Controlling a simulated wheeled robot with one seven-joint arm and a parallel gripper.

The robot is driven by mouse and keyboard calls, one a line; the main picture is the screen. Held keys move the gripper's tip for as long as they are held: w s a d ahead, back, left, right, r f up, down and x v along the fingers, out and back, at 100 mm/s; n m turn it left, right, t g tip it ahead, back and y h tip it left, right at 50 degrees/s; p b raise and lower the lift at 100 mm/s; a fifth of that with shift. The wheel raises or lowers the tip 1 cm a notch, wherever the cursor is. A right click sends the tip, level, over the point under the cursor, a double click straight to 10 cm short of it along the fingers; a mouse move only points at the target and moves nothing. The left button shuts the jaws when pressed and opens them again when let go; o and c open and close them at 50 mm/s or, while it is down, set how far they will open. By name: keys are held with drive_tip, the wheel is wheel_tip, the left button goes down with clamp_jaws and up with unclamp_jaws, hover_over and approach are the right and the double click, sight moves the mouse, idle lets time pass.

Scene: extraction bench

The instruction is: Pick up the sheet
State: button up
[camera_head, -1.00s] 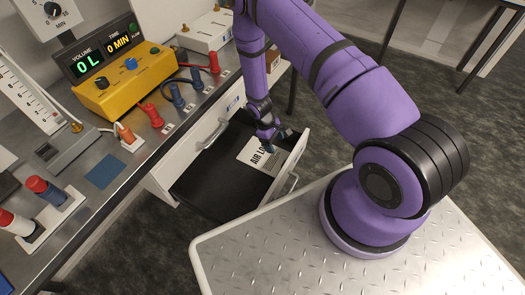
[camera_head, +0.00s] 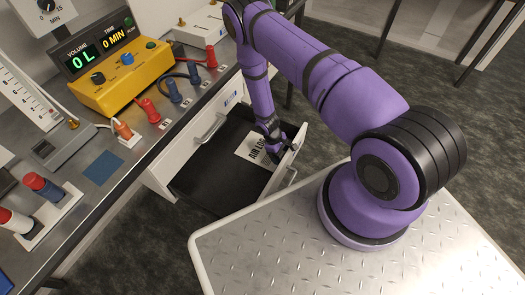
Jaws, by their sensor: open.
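The sheet (camera_head: 252,147) is white with dark lettering that starts "AIR LO". It lies in the open drawer (camera_head: 212,182), on the dark bottom toward the far right end. My gripper (camera_head: 275,153) reaches down over the right part of the sheet, close to the drawer's front panel, and hides part of the sheet and its lettering. The gripper is open, with nothing seen between its fingers. I cannot tell whether the fingertips touch the sheet.
The drawer's front panel (camera_head: 288,160) stands close to my gripper. The bench (camera_head: 133,158) on the left carries a yellow unit (camera_head: 120,80) with a display, several red and blue plugs, and a blue square (camera_head: 103,167). The drawer's near half is empty.

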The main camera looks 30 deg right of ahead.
drive_tip(key=shift+s+f, duration=0.1)
drive_tip(key=shift+f, duration=0.1)
drive_tip(key=c, duration=1)
drive_tip(key=shift+o, duration=0.2)
drive_tip(key=shift+r, duration=0.15)
